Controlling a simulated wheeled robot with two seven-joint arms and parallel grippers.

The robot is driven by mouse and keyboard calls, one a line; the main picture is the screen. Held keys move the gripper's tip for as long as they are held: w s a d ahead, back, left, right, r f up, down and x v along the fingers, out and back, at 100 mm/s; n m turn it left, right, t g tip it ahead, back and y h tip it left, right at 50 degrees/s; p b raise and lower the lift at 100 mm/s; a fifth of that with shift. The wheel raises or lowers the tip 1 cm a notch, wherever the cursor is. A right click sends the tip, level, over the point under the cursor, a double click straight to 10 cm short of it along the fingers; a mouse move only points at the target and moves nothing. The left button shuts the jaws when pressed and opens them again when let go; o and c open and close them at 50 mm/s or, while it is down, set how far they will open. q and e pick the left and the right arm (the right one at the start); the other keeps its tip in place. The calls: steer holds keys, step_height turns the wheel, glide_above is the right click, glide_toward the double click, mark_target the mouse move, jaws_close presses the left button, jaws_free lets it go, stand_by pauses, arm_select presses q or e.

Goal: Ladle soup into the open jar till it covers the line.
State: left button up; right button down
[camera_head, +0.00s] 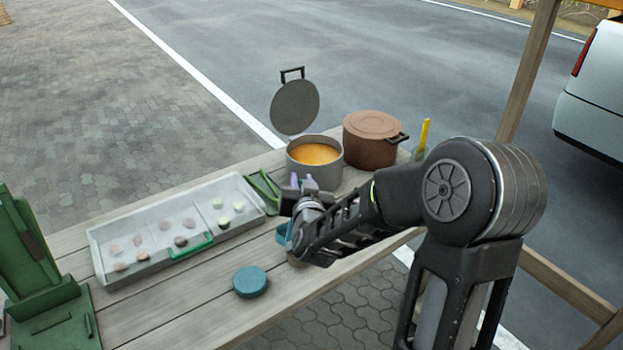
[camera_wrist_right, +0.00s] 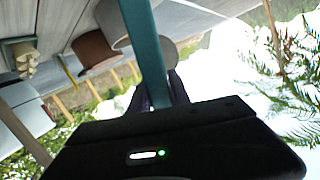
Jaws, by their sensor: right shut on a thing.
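My right gripper (camera_head: 298,190) is over the table, just in front of the open grey pot (camera_head: 322,176). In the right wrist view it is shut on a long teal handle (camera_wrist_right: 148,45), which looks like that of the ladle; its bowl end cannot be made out. Orange soup (camera_head: 314,154) fills much of the pot, and its lid (camera_head: 295,107) stands raised behind. A teal piece (camera_head: 282,234) shows below my gripper, mostly hidden by my arm; I cannot tell whether it is the jar or part of the ladle. No fill line is visible. My left gripper is out of view.
A closed brown pot (camera_head: 371,140) stands right of the grey pot. A round teal lid-like thing (camera_head: 250,281) lies near the front edge. A grey tray (camera_head: 122,277) with small pieces and a green stand (camera_head: 38,262) are at left. The front boards are mostly clear.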

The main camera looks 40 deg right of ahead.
steer(key=a+b, duration=0.1)
steer(key=a+n+t+h+b, duration=0.1)
steer(key=a+b, duration=0.1)
steer(key=s+a+n+t+b, duration=0.1)
steer(key=shift+a+f+b, duration=0.2)
steer(key=shift+a+b, duration=0.1)
steer(key=shift+b, duration=0.1)
steer(key=shift+r, duration=0.1)
step_height(320, 180, up, 5)
steer(key=p, duration=0.3)
steer(key=shift+p, duration=0.4)
stand_by(0.6)
